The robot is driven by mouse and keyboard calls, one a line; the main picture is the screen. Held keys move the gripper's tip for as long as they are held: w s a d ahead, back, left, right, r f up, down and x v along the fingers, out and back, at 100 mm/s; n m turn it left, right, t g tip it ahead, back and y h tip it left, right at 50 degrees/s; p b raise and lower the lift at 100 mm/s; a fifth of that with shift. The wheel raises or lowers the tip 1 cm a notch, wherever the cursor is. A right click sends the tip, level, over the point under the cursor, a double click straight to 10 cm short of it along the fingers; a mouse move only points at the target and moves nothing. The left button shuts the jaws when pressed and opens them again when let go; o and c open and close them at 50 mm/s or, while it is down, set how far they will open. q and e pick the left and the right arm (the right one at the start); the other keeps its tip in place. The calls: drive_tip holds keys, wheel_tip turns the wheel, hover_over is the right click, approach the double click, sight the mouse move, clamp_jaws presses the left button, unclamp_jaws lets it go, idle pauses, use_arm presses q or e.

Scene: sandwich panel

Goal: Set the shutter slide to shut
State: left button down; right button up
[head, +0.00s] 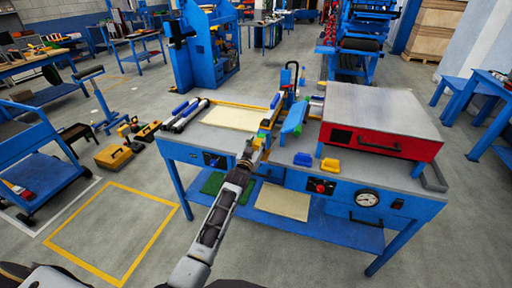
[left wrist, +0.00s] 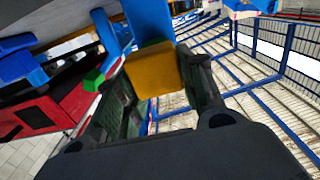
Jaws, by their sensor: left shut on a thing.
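My left gripper (head: 261,137) reaches over the front edge of the blue workbench, near its middle. In the left wrist view its two dark fingers (left wrist: 160,78) are shut on a yellow block (left wrist: 152,70). A blue piece (left wrist: 148,20) adjoins the block's far side, and a small green block (left wrist: 94,80) shows beside the left finger. In the head view small green and yellow parts show at the fingertips. I cannot tell for sure whether the yellow block is the shutter slide's grip, nor which position the slide is in. My right gripper is in neither view.
The workbench (head: 203,138) carries a red press (head: 388,143) with a grey top at the right. A blue block (head: 303,159) and a yellow block (head: 329,165) sit in front of it. Rollers (head: 186,115) lie at the left.

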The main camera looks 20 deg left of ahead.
sight(258, 141)
use_arm(q)
drive_tip(key=shift+w+b, duration=0.35)
drive_tip(key=shift+w, duration=1.45)
drive_tip(key=shift+r, duration=0.15)
drive_tip(key=shift+w, duration=0.1)
drive_tip(key=c, duration=1.2)
unclamp_jaws()
drive_tip(key=o, duration=0.3)
drive_tip(key=shift+w+d, duration=0.1)
drive_tip(key=shift+w, duration=0.1)
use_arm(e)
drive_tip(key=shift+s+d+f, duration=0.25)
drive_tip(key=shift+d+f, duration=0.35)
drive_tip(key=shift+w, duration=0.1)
